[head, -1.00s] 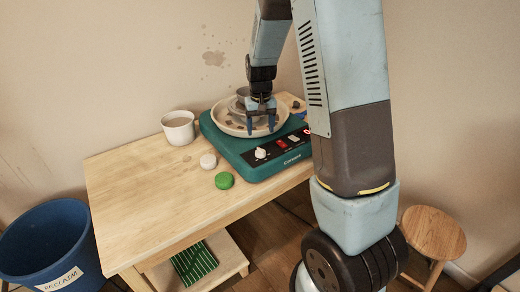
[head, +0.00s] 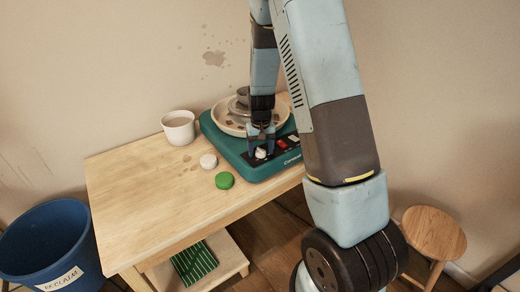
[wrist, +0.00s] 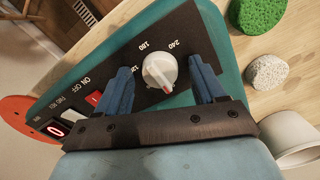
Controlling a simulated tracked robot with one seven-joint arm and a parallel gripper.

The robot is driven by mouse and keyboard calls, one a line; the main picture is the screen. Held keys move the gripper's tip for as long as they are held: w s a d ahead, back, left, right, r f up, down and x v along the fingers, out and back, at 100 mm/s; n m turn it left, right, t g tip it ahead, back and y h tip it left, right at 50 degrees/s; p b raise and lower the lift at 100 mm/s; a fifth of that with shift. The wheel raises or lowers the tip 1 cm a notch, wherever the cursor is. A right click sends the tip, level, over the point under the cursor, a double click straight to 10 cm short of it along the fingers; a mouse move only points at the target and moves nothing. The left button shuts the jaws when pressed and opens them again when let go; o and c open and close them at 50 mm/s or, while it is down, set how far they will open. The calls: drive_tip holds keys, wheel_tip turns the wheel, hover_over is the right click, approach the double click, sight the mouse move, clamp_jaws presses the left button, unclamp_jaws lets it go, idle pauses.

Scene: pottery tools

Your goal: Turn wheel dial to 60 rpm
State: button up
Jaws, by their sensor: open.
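The pottery wheel's teal body (head: 235,155) sits on the table with a dark control panel at its front. Its white dial (wrist: 160,70), with a red mark at its lower edge toward my gripper, also shows in the head view (head: 261,153). Printed numbers 180 and 240 are readable around it. My gripper (wrist: 158,80) is open, with blue fingers on either side of the dial. Whether they touch it is unclear. In the head view my gripper (head: 261,146) is right over the dial.
A cream pan (head: 222,121) surrounds the wheel head. A blue bin (head: 50,240) and a wooden stool (head: 433,232) flank the table. The table's left half is clear.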

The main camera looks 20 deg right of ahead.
drive_tip(key=c, duration=1)
drive_tip(key=shift+a, duration=0.15)
drive_tip(key=shift+c, duration=0.2)
drive_tip(key=shift+m, duration=0.3)
